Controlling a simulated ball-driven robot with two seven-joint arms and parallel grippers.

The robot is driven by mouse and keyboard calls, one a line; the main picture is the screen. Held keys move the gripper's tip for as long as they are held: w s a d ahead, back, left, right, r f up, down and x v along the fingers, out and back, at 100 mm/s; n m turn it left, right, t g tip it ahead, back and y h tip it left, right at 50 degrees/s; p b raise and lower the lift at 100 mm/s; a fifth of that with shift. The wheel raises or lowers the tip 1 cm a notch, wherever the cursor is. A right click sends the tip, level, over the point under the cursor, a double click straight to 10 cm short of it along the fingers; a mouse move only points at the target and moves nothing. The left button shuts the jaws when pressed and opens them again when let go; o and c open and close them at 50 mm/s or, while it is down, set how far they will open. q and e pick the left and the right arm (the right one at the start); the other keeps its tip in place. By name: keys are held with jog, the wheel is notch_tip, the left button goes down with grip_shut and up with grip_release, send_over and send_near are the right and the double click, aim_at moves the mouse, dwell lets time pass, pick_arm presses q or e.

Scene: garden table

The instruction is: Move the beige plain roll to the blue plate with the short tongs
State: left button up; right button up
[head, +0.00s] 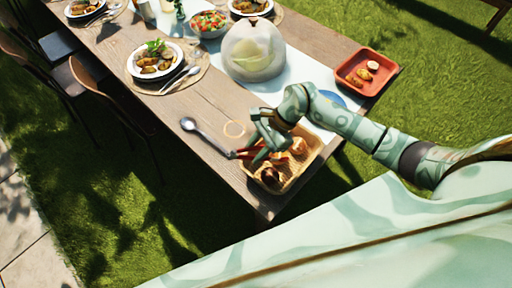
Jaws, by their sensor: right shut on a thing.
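My right gripper (262,140) is above the left edge of a wicker basket (293,177) at the table's near end. It is shut on red tongs (249,153), which are partly hidden by the fingers and point down at the basket. The basket holds several rolls: a dark brown one (270,176) in front and a lighter one (298,146) at the back right. I cannot tell for sure which is the beige plain roll. The blue plate (334,98) shows only as a sliver behind my right forearm. My left gripper is out of view.
A red tray (374,85) with small food pieces stands at the right edge. A clear dome (253,50) stands behind my arm. Plates of food (134,70) and a salad bowl (208,33) stand farther back.

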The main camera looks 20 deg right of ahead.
notch_tip(320, 180, up, 12)
jog(key=p, duration=0.8)
